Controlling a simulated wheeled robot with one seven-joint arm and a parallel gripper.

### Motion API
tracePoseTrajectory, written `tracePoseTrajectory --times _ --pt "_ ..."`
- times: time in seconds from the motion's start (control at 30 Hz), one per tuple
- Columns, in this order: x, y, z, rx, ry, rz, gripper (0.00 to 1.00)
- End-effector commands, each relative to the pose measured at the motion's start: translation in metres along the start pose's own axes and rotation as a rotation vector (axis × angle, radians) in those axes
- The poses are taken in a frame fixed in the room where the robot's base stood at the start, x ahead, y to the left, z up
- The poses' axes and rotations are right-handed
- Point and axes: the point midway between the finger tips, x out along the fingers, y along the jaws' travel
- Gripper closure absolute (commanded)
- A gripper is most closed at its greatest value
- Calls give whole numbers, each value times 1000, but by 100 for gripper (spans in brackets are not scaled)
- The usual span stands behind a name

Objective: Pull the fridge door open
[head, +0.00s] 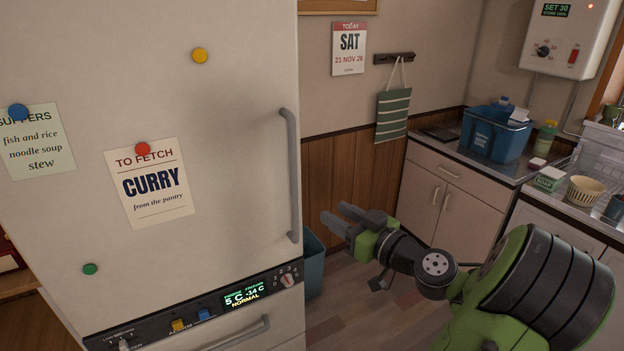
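The white fridge door (235,130) fills the left half of the head view and looks shut. Its grey vertical handle (293,175) is on the door's right side. My gripper (335,217) is to the right of the handle's lower part, apart from it, with its fingers pointing left toward the fridge. Its two fingers show a gap between them, and nothing is seen in it. Below the door is a control panel (205,308) with a lit display, and under that a lower handle (240,335).
A blue bin (314,265) stands on the floor beside the fridge, partly behind it. A counter with cabinets (445,200) is at the back right, bearing a blue tub (490,137) and a dish rack (600,155). Some wooden floor (345,315) is clear before the fridge.

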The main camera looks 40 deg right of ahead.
Motion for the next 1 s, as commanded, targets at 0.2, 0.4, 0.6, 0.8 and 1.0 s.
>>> tracePoseTrajectory --times 0.2,0.4,0.6,0.8,1.0 --pt "18 5 -5 -5 24 11 60" --pt "69 5 -6 -5 23 8 60" --pt "119 5 -7 -3 22 9 60" --pt "149 7 -7 -4 19 14 60" --pt "154 7 -6 -2 18 16 60"
